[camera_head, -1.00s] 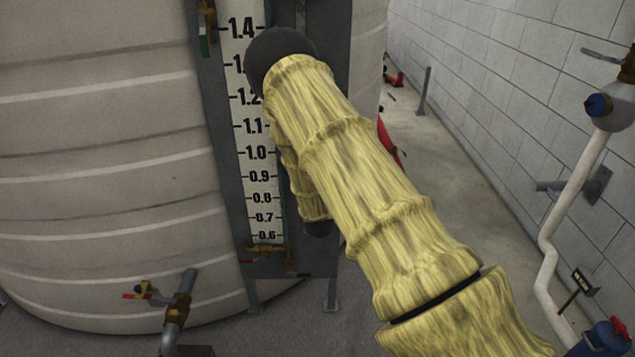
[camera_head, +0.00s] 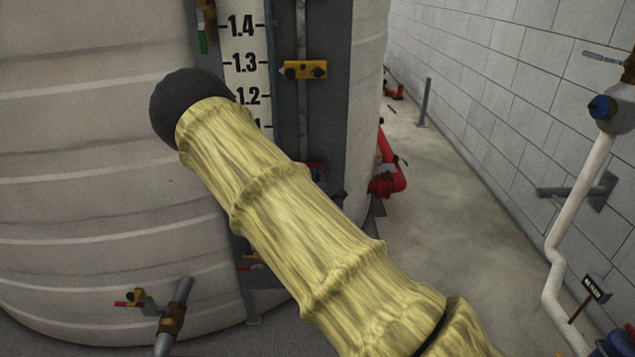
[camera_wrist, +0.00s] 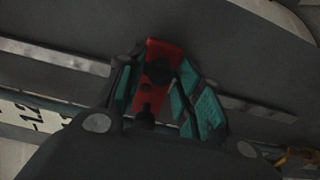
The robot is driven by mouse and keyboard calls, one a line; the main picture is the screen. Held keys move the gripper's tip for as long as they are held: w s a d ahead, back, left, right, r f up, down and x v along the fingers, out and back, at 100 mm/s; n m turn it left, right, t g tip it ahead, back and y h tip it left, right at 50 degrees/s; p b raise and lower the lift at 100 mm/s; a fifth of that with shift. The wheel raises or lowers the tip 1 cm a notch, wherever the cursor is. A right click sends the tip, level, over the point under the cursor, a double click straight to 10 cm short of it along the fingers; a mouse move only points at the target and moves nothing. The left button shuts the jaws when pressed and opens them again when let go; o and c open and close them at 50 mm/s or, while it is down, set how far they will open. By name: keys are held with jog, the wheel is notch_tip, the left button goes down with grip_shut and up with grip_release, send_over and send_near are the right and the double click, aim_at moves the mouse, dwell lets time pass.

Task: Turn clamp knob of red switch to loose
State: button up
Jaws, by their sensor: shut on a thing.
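In the wrist view, the red switch (camera_wrist: 162,48) sits between the two teal-padded fingers of my gripper (camera_wrist: 158,82). A round black knob (camera_wrist: 158,72) shows on its face, and a second dark knob-like part (camera_wrist: 145,115) sits lower, nearer my palm. The fingers flank the red body closely, and my gripper is shut on it. The dim picture hides whether the tips touch the clamp knob itself. In the head view, my arm hides the gripper; a small red bit (camera_head: 313,165) shows on the rail beside the arm, possibly part of this switch.
A yellow switch (camera_head: 304,70) sits higher on the dark rail beside the tank's level scale (camera_head: 245,62). The large pale tank (camera_head: 80,200) fills the left. A valve pipe (camera_head: 172,318) stands at its base.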

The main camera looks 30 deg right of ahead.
dwell(0.4)
jog(key=o, duration=1)
jog(key=shift+s+a, duration=0.1)
jog(key=v, duration=1.1)
jog(key=shift+s+a, duration=0.15)
jog(key=shift+s, duration=0.2)
jog(key=shift+f, duration=0.15)
